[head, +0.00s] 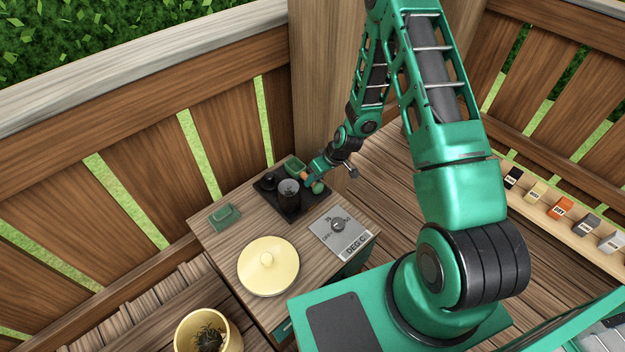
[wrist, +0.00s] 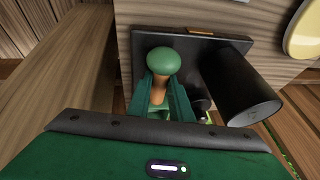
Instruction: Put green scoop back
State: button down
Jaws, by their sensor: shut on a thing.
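In the wrist view the knob of the scoop (wrist: 163,61) and part of the handle show between the fingers. My gripper (wrist: 160,95) is shut on the handle; it also shows in the head view (head: 314,174). The scoop's bowl is hidden in the wrist view. I cannot tell whether the scoop touches the tray.
Dark cylinders (head: 289,191) stand on the tray close to my gripper. A green block (head: 224,216), a cream lid (head: 268,265) and a grey dial plate (head: 342,232) lie on the table. A wooden post (head: 325,90) rises behind. Small labelled boxes (head: 561,208) line a right shelf.

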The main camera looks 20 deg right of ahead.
jog(key=shift+f, duration=0.1)
jog(key=c, duration=1.6)
grip_release()
jog(key=v, duration=1)
jog(key=shift+s+d+r, duration=0.2)
jog(key=shift+s+r, duration=0.05)
jog(key=shift+r, duration=0.1)
jog(key=s+d+r+m+g+h, duration=0.1)
jog(key=s+d+r, duration=0.3)
jog(key=r, duration=0.2)
jog(key=s+d+r+m+h, duration=0.1)
jog(key=s+d+r+m, duration=0.2)
jog(key=r, duration=0.4)
jog(key=s+d+r+g+h, duration=0.1)
jog(key=s+d+r, duration=0.3)
jog(key=s+r, duration=0.15)
jog(key=s+r+m, duration=0.2)
jog(key=s+r, duration=0.2)
jog(key=s, duration=0.3)
jog(key=s+r+m+g, duration=0.1)
jog(key=s+r+m, duration=0.1)
jog(key=s+r, duration=0.2)
jog(key=s+d+r+m, duration=0.1)
jog(key=s+r, duration=0.3)
jog(key=s, duration=0.5)
jog(key=shift+s+d+r+m+h, duration=0.1)
jog(key=shift+s+r+m+h, duration=0.25)
jog(key=shift+m, duration=0.45)
